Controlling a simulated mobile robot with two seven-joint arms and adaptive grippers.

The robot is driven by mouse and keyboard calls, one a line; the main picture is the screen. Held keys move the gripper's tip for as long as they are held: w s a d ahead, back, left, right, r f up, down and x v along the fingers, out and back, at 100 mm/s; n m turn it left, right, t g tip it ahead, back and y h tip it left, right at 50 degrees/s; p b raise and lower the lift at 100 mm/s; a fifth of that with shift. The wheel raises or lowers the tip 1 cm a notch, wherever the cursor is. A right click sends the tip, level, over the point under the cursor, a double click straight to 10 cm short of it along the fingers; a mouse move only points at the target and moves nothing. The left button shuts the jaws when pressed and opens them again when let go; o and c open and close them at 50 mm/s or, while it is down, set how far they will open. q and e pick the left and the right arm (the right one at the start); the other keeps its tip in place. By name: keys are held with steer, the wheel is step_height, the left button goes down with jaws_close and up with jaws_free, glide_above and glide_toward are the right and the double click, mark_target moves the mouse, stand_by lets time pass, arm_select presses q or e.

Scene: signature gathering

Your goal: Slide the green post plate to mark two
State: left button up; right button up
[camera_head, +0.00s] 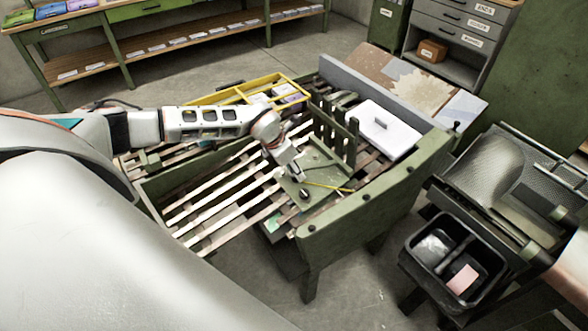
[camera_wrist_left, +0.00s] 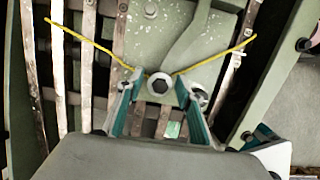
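The green post plate (camera_head: 325,162) lies on the slatted bench, with a row of upright green posts (camera_head: 335,130) along its far side. In the wrist view its pale green, speckled surface (camera_wrist_left: 205,48) fills the top middle. A dark round knob (camera_head: 304,194) is at its near end; it also shows in the left wrist view (camera_wrist_left: 158,84). My left gripper (camera_head: 287,176) is low over the plate's near left edge. Its fingers (camera_wrist_left: 159,82) are apart, one on each side of the knob; contact is unclear. A thin yellow cord (camera_head: 328,187) runs beside the fingertips. No readable mark two shows.
The slatted bench has a thick green near rail (camera_head: 375,195). A white lidded box (camera_head: 387,130) sits right of the posts, and a yellow-edged tray (camera_head: 235,92) lies behind my arm. A black bin (camera_head: 455,255) and a mesh hopper (camera_head: 500,170) stand at right.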

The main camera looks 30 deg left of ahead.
arm_select(q)
jaws_close()
steer(key=r+b, duration=0.2)
glide_above(320, 164)
steer(key=s, duration=0.1)
steer(key=shift+a+f, duration=0.25)
steer(key=shift+w+d+r, duration=0.1)
steer(key=shift+w, duration=0.2)
steer(key=shift+w+r, duration=0.15)
steer(key=shift+r, duration=0.1)
steer(key=shift+c, duration=0.7)
jaws_free()
steer(key=shift+d, duration=0.1)
steer(key=shift+o, duration=0.7)
steer(key=shift+w+f, duration=0.1)
